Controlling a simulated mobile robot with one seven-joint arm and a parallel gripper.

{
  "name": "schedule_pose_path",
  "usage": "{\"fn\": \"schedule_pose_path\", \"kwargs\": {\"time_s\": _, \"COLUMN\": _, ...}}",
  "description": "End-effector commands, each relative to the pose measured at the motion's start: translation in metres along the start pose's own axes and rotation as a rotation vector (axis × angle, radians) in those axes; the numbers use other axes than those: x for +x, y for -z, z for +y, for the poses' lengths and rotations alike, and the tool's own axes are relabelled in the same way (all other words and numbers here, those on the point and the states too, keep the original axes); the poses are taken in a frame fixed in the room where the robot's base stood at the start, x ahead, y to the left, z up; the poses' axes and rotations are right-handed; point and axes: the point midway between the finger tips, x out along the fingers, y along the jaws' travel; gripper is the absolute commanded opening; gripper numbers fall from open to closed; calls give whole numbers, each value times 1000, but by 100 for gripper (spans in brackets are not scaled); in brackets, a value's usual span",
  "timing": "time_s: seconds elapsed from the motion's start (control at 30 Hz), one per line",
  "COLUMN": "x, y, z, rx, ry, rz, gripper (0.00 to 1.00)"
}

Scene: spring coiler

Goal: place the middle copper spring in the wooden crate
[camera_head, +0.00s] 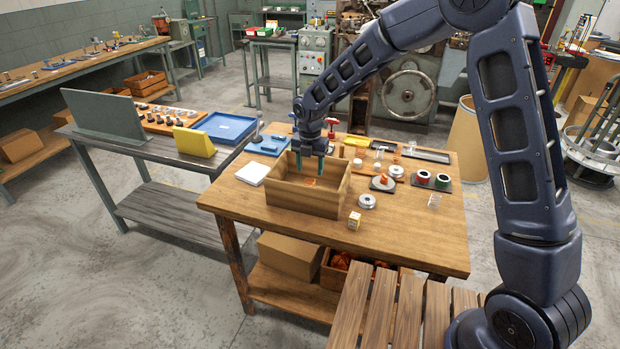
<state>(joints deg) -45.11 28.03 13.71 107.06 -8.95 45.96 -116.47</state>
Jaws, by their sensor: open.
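The wooden crate (318,206) stands open-topped on the left part of the wooden table. My gripper (310,167) points down over the crate, its two teal fingers apart with nothing visible between them. A small orange-copper thing (313,182) shows inside the crate below the fingers; it looks like a copper spring, but it is too small to tell for sure. I cannot tell which spring it is. The crate's near wall hides part of its floor.
A small box (354,220) stands at the crate's front right. A white pad (253,173) lies to its left. The table's front right is clear.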

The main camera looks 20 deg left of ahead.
Motion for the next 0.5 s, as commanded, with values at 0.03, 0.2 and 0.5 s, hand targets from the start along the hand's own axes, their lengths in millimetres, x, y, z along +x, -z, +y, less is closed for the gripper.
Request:
{"fn": "schedule_pose_path", "kwargs": {"time_s": 0.03, "x": -10, "y": -1, "z": 0, "rx": 1, "ry": -4, "rz": -2, "gripper": 55}}
{"fn": "schedule_pose_path", "kwargs": {"time_s": 0.2, "x": -31, "y": 0, "z": 0, "rx": 0, "ry": -2, "rz": -1, "gripper": 55}}
{"fn": "schedule_pose_path", "kwargs": {"time_s": 0.5, "x": -42, "y": 0, "z": 0, "rx": 0, "ry": 0, "rz": 0, "gripper": 55}}
